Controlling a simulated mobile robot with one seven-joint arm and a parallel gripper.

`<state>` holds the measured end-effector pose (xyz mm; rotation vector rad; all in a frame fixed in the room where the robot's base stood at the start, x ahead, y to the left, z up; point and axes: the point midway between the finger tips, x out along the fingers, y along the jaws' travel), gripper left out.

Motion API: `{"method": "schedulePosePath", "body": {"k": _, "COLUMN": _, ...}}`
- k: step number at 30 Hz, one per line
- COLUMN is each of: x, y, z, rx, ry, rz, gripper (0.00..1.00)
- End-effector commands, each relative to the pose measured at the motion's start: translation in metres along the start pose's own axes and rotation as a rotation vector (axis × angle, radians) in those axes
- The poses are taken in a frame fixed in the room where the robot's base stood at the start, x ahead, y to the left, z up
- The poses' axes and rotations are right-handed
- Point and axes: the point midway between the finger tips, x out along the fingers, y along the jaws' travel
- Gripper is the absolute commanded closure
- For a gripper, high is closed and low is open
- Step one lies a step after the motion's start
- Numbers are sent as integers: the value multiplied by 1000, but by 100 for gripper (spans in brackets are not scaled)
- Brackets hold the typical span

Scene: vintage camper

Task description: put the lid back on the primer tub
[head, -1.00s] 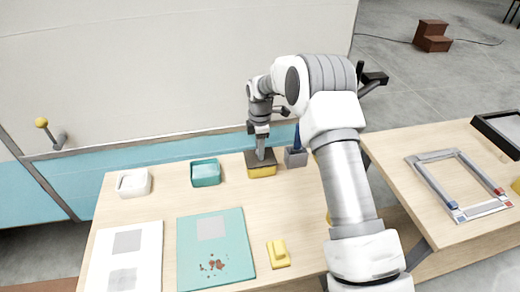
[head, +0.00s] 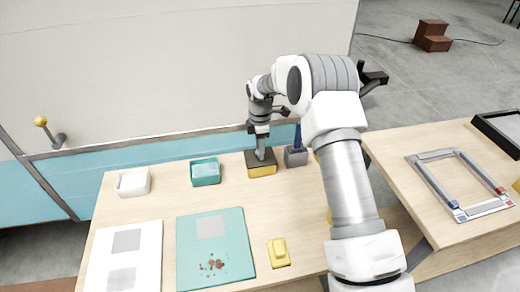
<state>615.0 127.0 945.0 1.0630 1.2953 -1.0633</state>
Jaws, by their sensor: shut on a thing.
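A tub with a yellow lower body and a dark brown top (head: 262,171) stands at the back of the wooden table. My gripper (head: 261,157) points down onto the dark top and is shut on it. The dark top sits over the yellow body; I cannot tell whether there is a gap between them or whether it is pressed down. The fingertips are small and partly lost against the dark top. No label is readable, so I cannot tell from writing which tub holds primer.
Close right of my gripper stands a grey tub (head: 296,158) with a blue handle. A teal tub (head: 205,173) and a white tub (head: 133,183) stand to the left. A teal panel (head: 240,255), a white panel (head: 145,245) and a yellow block (head: 278,252) lie in front.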

Motion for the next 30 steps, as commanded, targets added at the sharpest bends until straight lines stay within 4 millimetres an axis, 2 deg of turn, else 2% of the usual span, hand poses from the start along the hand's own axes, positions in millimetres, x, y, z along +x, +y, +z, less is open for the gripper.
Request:
{"method": "schedulePosePath", "body": {"k": 8, "x": 0, "y": 0, "z": 0, "rx": 0, "ry": 0, "rz": 1, "gripper": 100}}
{"method": "schedulePosePath", "body": {"k": 9, "x": 0, "y": 0, "z": 0, "rx": 0, "ry": 0, "rz": 1, "gripper": 59}}
{"method": "schedulePosePath", "body": {"k": 14, "x": 0, "y": 0, "z": 0, "rx": 0, "ry": 0, "rz": 0, "gripper": 30}}
{"method": "schedulePosePath", "body": {"k": 20, "x": 0, "y": 0, "z": 0, "rx": 0, "ry": 0, "rz": 0, "gripper": 30}}
{"method": "schedulePosePath", "body": {"k": 25, "x": 0, "y": 0, "z": 0, "rx": 0, "ry": 0, "rz": 0, "gripper": 3}}
{"method": "schedulePosePath", "body": {"k": 26, "x": 0, "y": 0, "z": 0, "rx": 0, "ry": 0, "rz": 0, "gripper": 0}}
{"method": "schedulePosePath", "body": {"k": 30, "x": 0, "y": 0, "z": 0, "rx": 0, "ry": 0, "rz": 0, "gripper": 0}}
